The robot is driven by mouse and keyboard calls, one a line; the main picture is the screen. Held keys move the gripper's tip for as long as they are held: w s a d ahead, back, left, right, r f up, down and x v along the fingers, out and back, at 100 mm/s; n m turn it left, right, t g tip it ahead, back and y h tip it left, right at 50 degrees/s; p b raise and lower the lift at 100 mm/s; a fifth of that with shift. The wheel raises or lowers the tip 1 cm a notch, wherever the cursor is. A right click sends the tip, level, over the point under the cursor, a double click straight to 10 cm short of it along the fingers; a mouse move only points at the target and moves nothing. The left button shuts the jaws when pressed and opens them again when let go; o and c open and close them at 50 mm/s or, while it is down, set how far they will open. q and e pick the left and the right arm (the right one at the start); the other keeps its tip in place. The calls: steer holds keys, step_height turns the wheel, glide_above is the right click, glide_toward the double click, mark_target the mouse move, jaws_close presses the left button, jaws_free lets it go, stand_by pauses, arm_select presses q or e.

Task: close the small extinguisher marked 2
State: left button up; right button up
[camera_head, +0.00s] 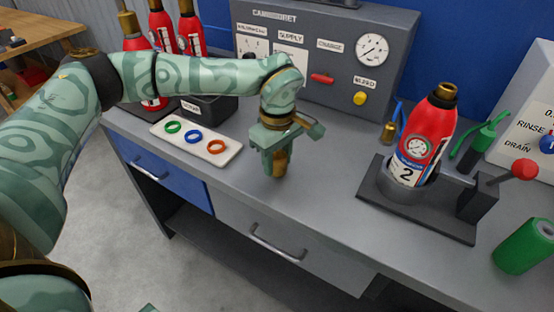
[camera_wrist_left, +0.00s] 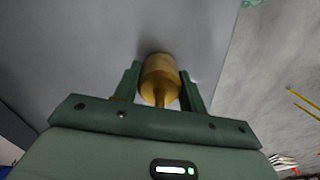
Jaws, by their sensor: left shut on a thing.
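The small red extinguisher marked 2 (camera_head: 418,150) stands, leaning a little in the picture, in a dark holder (camera_head: 415,212) on the right part of the bench. A brass neck ring (camera_head: 444,92) is at its top; whether its mouth is open cannot be seen. My left gripper (camera_head: 277,166) is over the front middle of the bench, left of the extinguisher and apart from it. It is shut on a brass valve piece, a wide cylinder with a narrower stem, clear between the fingers in the left wrist view (camera_wrist_left: 160,68). My right gripper is not in view.
A white tray (camera_head: 228,154) with green, blue and orange rings lies left. A grey gauge panel (camera_head: 330,100) stands behind. A red-knobbed lever (camera_head: 523,170) rises right of the holder, near a green cylinder (camera_head: 522,248). A brass fitting (camera_head: 388,131) on a blue hose stands behind the holder.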

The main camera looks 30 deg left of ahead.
arm_select(q)
step_height(320, 180, up, 3)
steer(key=shift+r+p, duration=0.15)
steer(key=shift+p, duration=0.55)
steer(key=s+d+r+p, duration=0.4)
steer(key=s+d+r, duration=0.2)
steer(key=s+r, duration=0.3)
steer(key=s, duration=0.3)
steer(key=shift+s+d+p, duration=0.15)
steer(key=shift+s+p, duration=0.15)
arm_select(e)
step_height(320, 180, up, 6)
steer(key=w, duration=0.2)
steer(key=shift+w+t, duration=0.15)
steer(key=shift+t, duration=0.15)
